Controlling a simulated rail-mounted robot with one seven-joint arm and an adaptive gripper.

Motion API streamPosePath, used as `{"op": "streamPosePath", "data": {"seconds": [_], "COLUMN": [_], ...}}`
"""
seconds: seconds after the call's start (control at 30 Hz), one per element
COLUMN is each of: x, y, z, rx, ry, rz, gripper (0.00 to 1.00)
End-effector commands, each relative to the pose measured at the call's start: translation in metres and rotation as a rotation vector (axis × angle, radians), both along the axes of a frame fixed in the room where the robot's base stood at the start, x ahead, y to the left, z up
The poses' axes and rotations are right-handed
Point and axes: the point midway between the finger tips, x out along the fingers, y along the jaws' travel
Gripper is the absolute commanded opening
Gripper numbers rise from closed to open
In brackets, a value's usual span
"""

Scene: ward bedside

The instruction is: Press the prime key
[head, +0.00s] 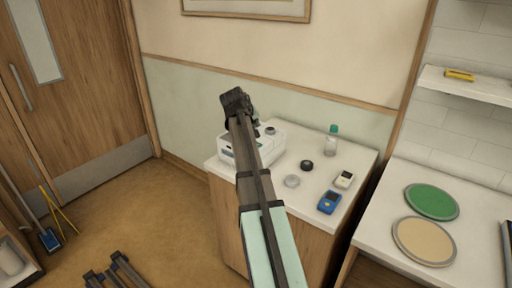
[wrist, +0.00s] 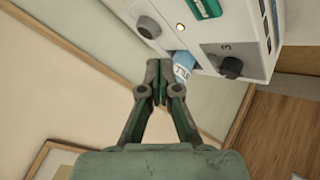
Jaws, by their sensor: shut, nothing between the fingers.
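The white bedside machine (head: 276,148) stands on the cabinet, partly hidden behind my arm in the head view. Its front panel (wrist: 208,22) fills the top right of the wrist view. The panel carries a dark round button or knob (wrist: 148,27), a green display (wrist: 205,8), a small lit orange lamp (wrist: 180,27), a light-blue tab (wrist: 184,66) with partly readable lettering and a black knob (wrist: 230,67). I cannot tell which is the prime key. My gripper (wrist: 160,66) is shut and empty, its tips close to the panel's edge; contact is not clear. It also shows in the head view (head: 235,97).
On the cabinet top (head: 320,165) are a green-capped bottle (head: 331,141), a black round item (head: 307,165), a clear dish (head: 292,181), a white meter (head: 343,179) and a blue device (head: 329,202). A counter with green (head: 432,201) and tan (head: 424,241) discs stands right.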

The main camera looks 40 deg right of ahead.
Motion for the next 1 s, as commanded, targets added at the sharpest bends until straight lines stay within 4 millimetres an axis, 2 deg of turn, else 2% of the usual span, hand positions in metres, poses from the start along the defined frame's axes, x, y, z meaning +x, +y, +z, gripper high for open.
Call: {"op": "streamPosePath", "data": {"seconds": [0.03,0.2,0.43,0.6,1.0], "x": [0.0,0.0,0.0,0.0,0.0], "y": [0.0,0.0,0.0,0.0,0.0], "z": [-0.011,-0.034,-0.056,-0.062,-0.062], "rx": [0.0,0.0,0.0,0.0,0.0], "ry": [0.001,0.001,0.001,0.001,0.001], "rz": [-0.001,0.0,0.001,0.0,0.001], "gripper": [0.0,0.0,0.0,0.0,0.0]}}
